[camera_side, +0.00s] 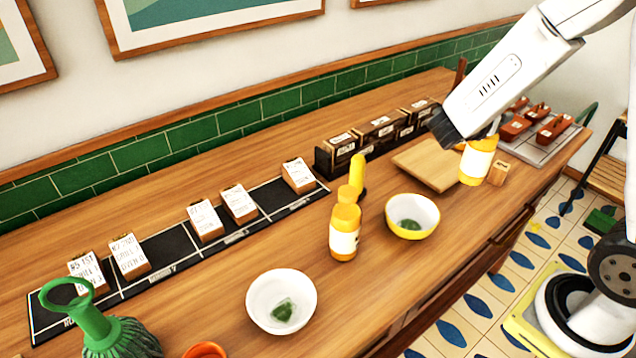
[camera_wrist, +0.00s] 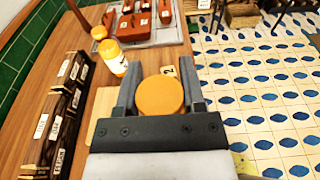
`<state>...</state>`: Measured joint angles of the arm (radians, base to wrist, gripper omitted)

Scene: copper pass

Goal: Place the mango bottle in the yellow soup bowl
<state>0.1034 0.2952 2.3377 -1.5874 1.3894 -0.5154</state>
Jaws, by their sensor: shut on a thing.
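My gripper (camera_wrist: 160,92) is shut on a yellow-orange bottle (camera_side: 477,163) with a white label. In the wrist view its round orange cap (camera_wrist: 162,97) shows between the fingers. The bottle is upright, right of the cutting board in the side view; I cannot tell its height above the counter. The yellow soup bowl (camera_side: 411,231), white inside with something green in it, stands left of and nearer than the held bottle. A similar bottle (camera_side: 343,240) stands left of the bowl, and another (camera_wrist: 115,62) shows in the wrist view. No label is readable as mango.
A cutting board (camera_side: 432,165) and dark boxes (camera_side: 375,135) lie behind the bowl. A white bowl (camera_side: 281,283) with something green stands front left. A yellow shaker-like item (camera_side: 358,172) stands behind the near bottle. A tray of reddish blocks (camera_side: 535,128) is far right.

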